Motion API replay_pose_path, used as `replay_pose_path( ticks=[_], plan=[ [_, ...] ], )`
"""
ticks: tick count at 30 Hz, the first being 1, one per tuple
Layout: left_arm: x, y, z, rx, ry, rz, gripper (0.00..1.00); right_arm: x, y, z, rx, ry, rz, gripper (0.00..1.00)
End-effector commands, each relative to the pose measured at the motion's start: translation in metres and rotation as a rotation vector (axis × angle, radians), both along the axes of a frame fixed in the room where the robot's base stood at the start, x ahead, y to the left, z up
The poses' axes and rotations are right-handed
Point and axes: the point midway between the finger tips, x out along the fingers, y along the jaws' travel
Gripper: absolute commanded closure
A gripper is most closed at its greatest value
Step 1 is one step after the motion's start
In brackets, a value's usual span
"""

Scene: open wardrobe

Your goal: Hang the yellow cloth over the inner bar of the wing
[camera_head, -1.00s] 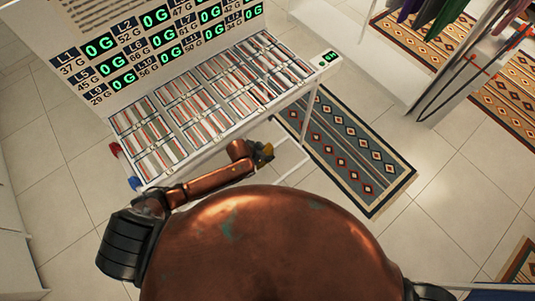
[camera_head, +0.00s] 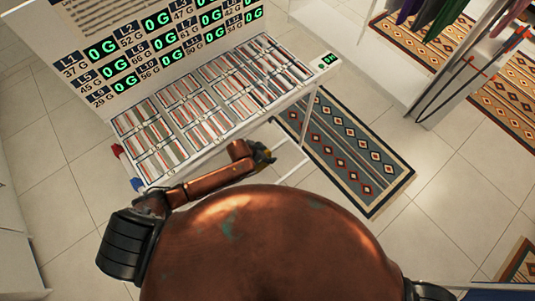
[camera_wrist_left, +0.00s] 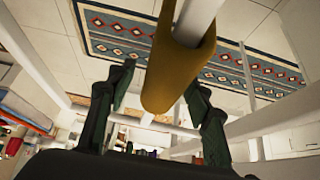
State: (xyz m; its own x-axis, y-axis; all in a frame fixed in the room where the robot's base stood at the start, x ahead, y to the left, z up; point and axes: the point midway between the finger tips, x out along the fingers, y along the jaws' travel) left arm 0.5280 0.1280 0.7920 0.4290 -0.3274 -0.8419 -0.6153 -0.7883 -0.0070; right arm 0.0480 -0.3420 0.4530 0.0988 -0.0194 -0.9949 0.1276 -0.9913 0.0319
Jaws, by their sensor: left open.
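The yellow cloth (camera_wrist_left: 172,75) hangs folded over a white bar (camera_wrist_left: 200,18) in the left wrist view, its lower end between my fingers. My left gripper (camera_wrist_left: 161,80) is open, with one dark finger on each side of the cloth and gaps visible between. In the head view my left gripper (camera_head: 263,155) is beside the right end of the white table, close to its thin frame bars; the cloth there is mostly hidden by the gripper. My right gripper is not in view.
The white table (camera_head: 223,148) holds several striped compartments below a display board (camera_head: 150,45). A patterned rug (camera_head: 350,150) lies on the tiled floor to its right. Hanging clothes (camera_head: 430,15) are at upper right. White bars cross close to the gripper in the wrist view.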

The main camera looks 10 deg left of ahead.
Motion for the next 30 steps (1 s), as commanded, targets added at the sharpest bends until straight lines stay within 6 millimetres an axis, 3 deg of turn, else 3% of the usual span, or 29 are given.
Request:
replay_pose_path(
  ticks=[8,21,30],
  plan=[
    [-0.004,0.003,0.007,-0.001,0.000,-0.001,0.54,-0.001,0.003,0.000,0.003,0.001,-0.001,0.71],
    [-0.040,0.031,0.078,0.000,0.000,-0.001,0.54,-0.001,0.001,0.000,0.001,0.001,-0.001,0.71],
    [-0.051,0.039,0.100,0.000,0.000,0.001,0.54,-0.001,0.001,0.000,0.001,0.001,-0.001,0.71]
  ],
)
